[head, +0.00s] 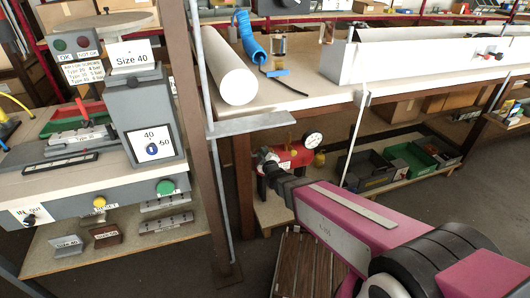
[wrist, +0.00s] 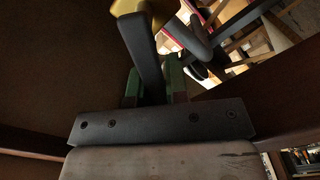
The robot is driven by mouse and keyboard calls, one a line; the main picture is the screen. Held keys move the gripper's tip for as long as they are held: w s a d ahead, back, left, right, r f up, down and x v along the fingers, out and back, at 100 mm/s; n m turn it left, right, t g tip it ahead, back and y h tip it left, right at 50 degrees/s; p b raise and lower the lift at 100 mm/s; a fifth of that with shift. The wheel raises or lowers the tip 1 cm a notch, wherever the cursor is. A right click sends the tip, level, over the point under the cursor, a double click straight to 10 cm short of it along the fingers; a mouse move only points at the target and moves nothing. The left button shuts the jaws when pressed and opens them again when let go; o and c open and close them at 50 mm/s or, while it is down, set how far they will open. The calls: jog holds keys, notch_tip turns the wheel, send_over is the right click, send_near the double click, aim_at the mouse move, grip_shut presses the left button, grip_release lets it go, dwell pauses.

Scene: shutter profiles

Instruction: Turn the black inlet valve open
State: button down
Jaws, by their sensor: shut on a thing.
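My gripper (head: 269,161), at the end of my pink arm, is at the left end of the red tank (head: 294,157) under the bench. The tank carries a round white gauge (head: 313,140). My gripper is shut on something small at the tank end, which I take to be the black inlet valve. The gripper hides most of it in the head view, so its turn angle cannot be told. In the wrist view a dark bar reaches up from the dark screwed plate of my gripper towards a yellow part (wrist: 134,6), with green parts (wrist: 175,80) beside it.
The bench top (head: 290,92) lies above my gripper, with a brown post (head: 206,150) to the left. A thin white rod (head: 355,140) stands just right of the tank. Green and dark bins (head: 410,156) are on the lower shelf. A slatted wooden piece (head: 300,262) is below the arm.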

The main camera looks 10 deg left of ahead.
jog(key=shift+s+a+f+n, duration=0.15)
jog(key=shift+f+n, duration=0.4)
jog(key=shift+n, duration=0.7)
jog(key=shift+s+a+f+n, duration=0.15)
jog(key=shift+f+n, duration=0.4)
jog(key=shift+n, duration=0.65)
jog(key=shift+a+f+n, duration=0.15)
jog(key=shift+f+n, duration=0.4)
jog(key=shift+n, duration=0.7)
jog(key=shift+f, duration=0.1)
jog(key=c, duration=1.1)
grip_release()
jog(key=shift+s, duration=0.1)
jog(key=v, duration=1)
jog(key=shift+s+d, duration=0.2)
jog(key=shift+d, duration=0.05)
